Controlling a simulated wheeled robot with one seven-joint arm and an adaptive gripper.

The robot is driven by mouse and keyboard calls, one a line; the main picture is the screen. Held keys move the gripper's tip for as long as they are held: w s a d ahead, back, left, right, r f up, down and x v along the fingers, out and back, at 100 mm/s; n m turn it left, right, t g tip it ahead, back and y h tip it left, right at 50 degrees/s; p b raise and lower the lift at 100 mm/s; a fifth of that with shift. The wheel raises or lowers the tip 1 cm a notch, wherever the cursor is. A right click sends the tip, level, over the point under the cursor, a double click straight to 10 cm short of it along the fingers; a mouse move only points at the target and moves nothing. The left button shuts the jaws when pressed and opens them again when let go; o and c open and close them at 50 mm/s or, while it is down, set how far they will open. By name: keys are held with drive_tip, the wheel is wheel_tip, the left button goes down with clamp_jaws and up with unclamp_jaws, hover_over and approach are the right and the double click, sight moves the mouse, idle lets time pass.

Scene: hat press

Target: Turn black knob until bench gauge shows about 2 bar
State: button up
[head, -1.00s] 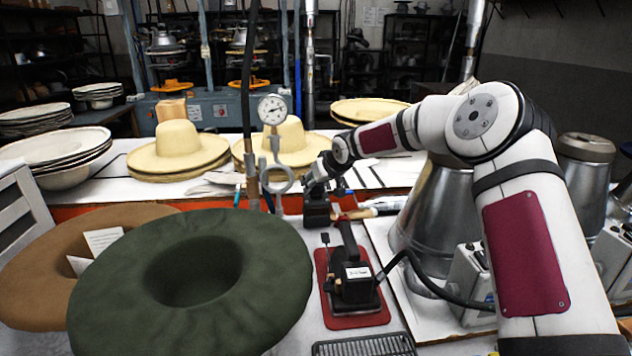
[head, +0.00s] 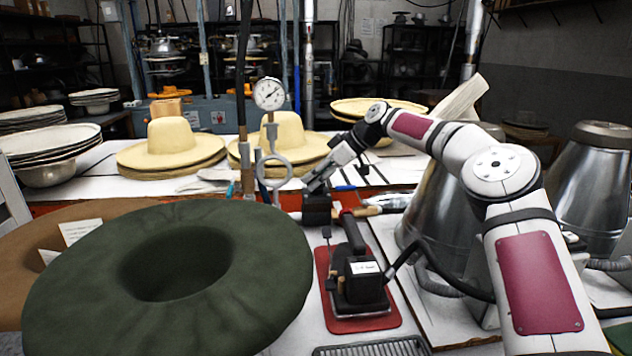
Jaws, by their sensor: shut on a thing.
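The bench gauge (head: 268,94) is a round white dial on a thin post behind the green hat. Its dark needle points up and to the right, but the figures are too small to read. A curled grey pipe (head: 273,168) hangs below it. My gripper (head: 312,187) reaches down from the right to a dark block (head: 317,209) on the bench, right of the pipe. It is shut at the top of this block, where the black knob is; the fingers mostly hide the knob.
A large green felt hat (head: 70,265) fills the front left. A black iron (head: 357,278) stands on a red mat (head: 365,325) in front of my gripper. Straw hats (head: 172,145) lie behind. A metal cone (head: 428,215) stands close under my arm.

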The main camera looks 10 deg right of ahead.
drive_tip(key=shift+f+n+g+y+b, duration=0.15)
drive_tip(key=shift+n+g+y+b, duration=0.15)
drive_tip(key=shift+n+g+b, duration=0.6)
idle(0.8)
drive_tip(key=o, duration=1.2)
drive_tip(key=shift+n+p, duration=0.3)
drive_tip(key=shift+n, duration=0.1)
drive_tip(key=shift+c, duration=0.2)
drive_tip(key=shift+d, duration=0.1)
drive_tip(key=shift+m+t+p, duration=0.5)
drive_tip(key=shift+m, duration=0.3)
